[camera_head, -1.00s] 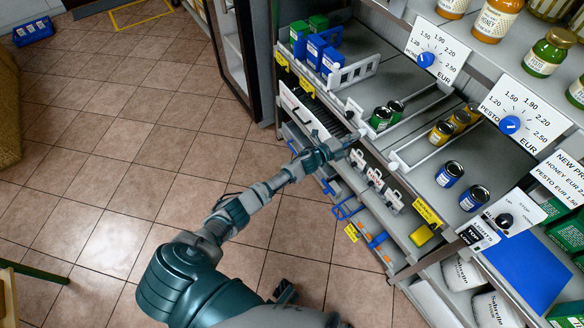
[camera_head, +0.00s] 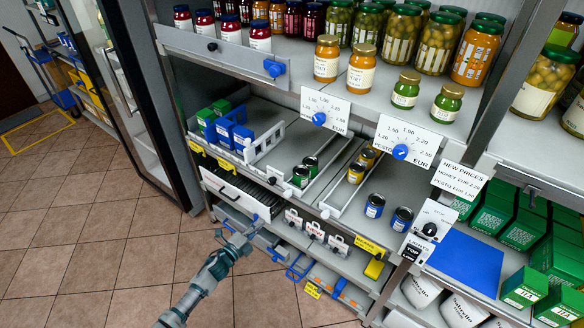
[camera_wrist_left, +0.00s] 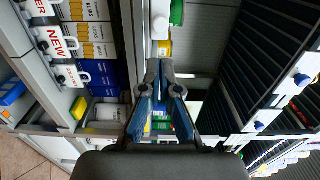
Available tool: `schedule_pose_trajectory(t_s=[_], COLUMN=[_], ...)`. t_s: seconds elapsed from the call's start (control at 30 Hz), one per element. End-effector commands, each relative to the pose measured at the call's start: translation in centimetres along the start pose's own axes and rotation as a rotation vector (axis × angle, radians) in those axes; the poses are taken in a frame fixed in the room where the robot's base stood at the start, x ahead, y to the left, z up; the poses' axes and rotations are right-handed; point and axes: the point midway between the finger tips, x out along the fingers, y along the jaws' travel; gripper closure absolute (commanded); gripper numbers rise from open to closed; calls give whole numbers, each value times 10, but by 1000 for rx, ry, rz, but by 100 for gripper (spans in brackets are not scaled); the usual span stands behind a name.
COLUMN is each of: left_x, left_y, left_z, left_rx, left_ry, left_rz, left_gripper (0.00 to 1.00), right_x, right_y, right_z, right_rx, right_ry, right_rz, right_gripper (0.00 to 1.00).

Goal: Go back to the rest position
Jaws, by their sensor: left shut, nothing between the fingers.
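My left arm comes in from the bottom left in the head view. Its gripper (camera_head: 248,234) is in front of the lower shelves, near the drawer front (camera_head: 235,193). In the left wrist view the same gripper (camera_wrist_left: 160,75) has its fingers together with nothing between them. Shelf edges and coloured goods show behind it. My right gripper is in neither view.
Small cans (camera_head: 374,206) and blue boxes (camera_head: 226,131) stand on the middle shelf. Jars (camera_head: 361,67) line the shelf above. White tags (camera_head: 315,231) hang along the lower front. Green boxes (camera_head: 520,232) stand at right. The tiled floor (camera_head: 85,240) at left is clear.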

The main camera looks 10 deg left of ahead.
Motion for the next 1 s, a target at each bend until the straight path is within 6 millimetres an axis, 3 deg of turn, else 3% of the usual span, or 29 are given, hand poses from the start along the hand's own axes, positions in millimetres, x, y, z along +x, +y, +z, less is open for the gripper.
schedule_pose_trajectory(t_s=[0.13,0.27,0.4,0.6,0.7,0.8,0.9,1.0], left_x=[-10,-45,-113,-232,-290,-338,-370,-387], left_y=[26,93,184,284,314,332,340,344], left_z=[-2,-12,-39,-106,-144,-178,-202,-214], left_rx=[-96,-350,-678,-1057,-1201,-1304,-1367,-1396], left_ry=[-54,-213,-454,-805,-969,-1106,-1200,-1252], left_rz=[51,189,388,657,775,868,931,964], left_gripper=[100,100,100,100,100,100,100,100], right_x=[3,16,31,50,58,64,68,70], right_y=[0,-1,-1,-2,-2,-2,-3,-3], right_z=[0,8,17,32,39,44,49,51], right_rx=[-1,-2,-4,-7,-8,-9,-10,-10], right_ry=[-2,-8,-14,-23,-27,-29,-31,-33], right_rz=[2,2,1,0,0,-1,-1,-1], right_gripper=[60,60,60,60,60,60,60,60])
